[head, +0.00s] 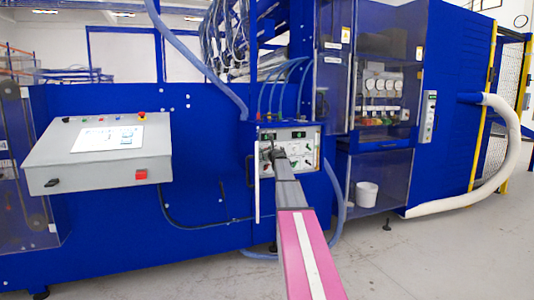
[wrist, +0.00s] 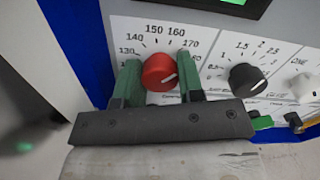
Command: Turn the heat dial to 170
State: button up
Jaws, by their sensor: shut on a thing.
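The red heat dial (wrist: 158,71) is on a white panel in the wrist view, with numbers from about 120 to 170 arced around it. My gripper (wrist: 159,80) has one green finger on each side of the dial and is shut on it. The dial's short white line slants toward the right and slightly up, lower than the 170 mark. In the head view my gripper (head: 274,152) is at the control panel (head: 312,155), and the dial is hidden there.
A black dial (wrist: 246,80) and a white knob (wrist: 304,88) sit to the right on the same panel. A dark display with green digits (wrist: 230,5) is above. A grey console (head: 100,150) stands left in the head view, and a white hose (head: 510,150) right.

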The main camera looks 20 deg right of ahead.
jog(key=shift+m, duration=0.5)
jog(key=o, duration=0.9)
jog(key=shift+s, duration=0.15)
jog(key=s, duration=1)
jog(key=shift+s+d, duration=0.2)
jog(key=shift+s, duration=0.1)
jog(key=shift+s, duration=0.1)
